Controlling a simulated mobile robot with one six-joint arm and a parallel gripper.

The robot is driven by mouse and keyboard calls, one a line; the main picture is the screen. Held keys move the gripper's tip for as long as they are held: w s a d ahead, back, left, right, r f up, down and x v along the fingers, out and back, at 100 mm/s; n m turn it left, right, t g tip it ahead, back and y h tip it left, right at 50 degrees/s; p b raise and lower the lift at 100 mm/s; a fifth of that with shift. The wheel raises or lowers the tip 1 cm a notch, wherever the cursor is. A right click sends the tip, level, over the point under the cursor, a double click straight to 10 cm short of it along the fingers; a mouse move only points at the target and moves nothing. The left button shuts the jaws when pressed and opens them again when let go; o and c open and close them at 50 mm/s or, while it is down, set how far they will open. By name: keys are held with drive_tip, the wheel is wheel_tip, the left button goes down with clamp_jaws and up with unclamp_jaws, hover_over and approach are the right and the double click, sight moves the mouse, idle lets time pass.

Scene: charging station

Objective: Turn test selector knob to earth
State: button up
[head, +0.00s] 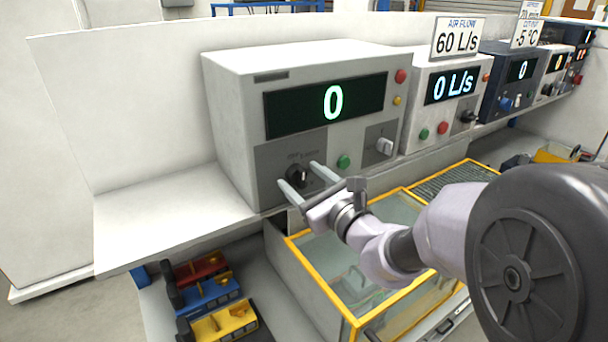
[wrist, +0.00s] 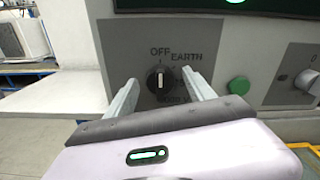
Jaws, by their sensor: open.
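The test selector knob (wrist: 159,80) is a round black knob with a white pointer line, on a grey panel of a white box-shaped tester (head: 231,103). In the wrist view its pointer stands upright toward the OFF label; EARTH is printed to its upper right, and lettering below is partly covered. In the head view the knob (head: 298,176) shows between the fingers. My gripper (wrist: 162,92) is open, its two light fingers on either side of the knob, with visible gaps to it. In the head view my gripper (head: 299,174) reaches to the panel from the front right.
A green button (wrist: 238,85) sits right of the selector panel, with another switch (head: 384,146) beyond. The tester's display (head: 333,102) reads 0. A yellow-edged glass tank (head: 330,255) stands below my arm. The white shelf (head: 165,215) is clear at left.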

drive_tip(key=shift+c, duration=0.2)
clamp_jaws()
drive_tip(key=m+p, duration=0.5)
drive_tip(key=shift+w+d+r+m+p, duration=0.1)
drive_tip(key=shift+r+m+p, duration=0.1)
drive_tip(key=shift+m+p, duration=0.1)
drive_tip(key=m+p, duration=0.3)
drive_tip(key=m, duration=0.1)
drive_tip(key=shift+f+p, duration=0.15)
drive_tip(key=shift+p, duration=0.25)
drive_tip(key=shift+f, duration=0.1)
drive_tip(key=shift+o, duration=0.2)
unclamp_jaws()
